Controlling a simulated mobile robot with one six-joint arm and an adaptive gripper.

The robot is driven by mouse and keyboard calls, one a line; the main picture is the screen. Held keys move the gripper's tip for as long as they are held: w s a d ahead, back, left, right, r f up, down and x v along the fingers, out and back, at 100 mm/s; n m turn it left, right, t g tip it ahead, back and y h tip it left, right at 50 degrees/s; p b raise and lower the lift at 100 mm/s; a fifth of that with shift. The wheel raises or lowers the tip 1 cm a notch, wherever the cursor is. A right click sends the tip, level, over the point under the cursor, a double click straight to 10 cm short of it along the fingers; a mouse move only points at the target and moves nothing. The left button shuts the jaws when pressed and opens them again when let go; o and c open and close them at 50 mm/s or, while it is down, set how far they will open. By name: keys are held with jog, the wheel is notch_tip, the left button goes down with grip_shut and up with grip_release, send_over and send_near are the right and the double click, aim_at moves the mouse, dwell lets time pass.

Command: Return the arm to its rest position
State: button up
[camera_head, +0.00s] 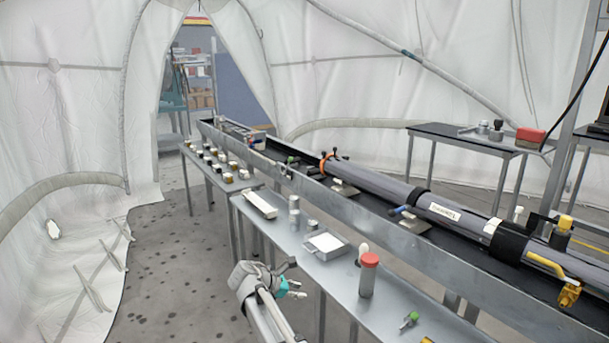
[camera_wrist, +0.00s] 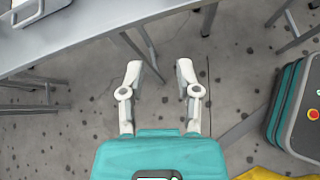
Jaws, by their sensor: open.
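My gripper (camera_head: 296,289) is at the lower middle of the head view, at the end of my grey arm, beside the near-left edge of the metal bench (camera_head: 335,278). In the wrist view my gripper (camera_wrist: 160,76) is open, with its two pale fingers apart. Nothing is between them; only the speckled floor (camera_wrist: 230,95) shows behind. The bench's metal edge (camera_wrist: 105,25) crosses the upper left of the wrist view, apart from the fingers.
The bench carries a red-capped container (camera_head: 368,274), a square tray (camera_head: 326,246), a long pale block (camera_head: 260,204) and small cylinders (camera_head: 294,203). A long grey tube (camera_head: 385,188) lies in a trough behind. Open floor (camera_head: 170,270) lies left of the bench.

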jog(key=s+d+f+m+g+y, duration=0.3)
jog(key=s+d+f+m+y, duration=0.15)
jog(key=s+d+m, duration=0.6)
jog(key=s+d+f+m+g+y, duration=0.2)
jog(key=s+d+f+m+y, duration=0.25)
jog(key=s+d+m, duration=0.55)
notch_tip(320, 180, up, 22)
jog(key=a+m+p, duration=0.1)
jog(key=p, duration=2)
jog(key=shift+a+r+y, duration=0.15)
jog(key=shift+a+y, duration=0.15)
jog(key=shift+y, duration=0.1)
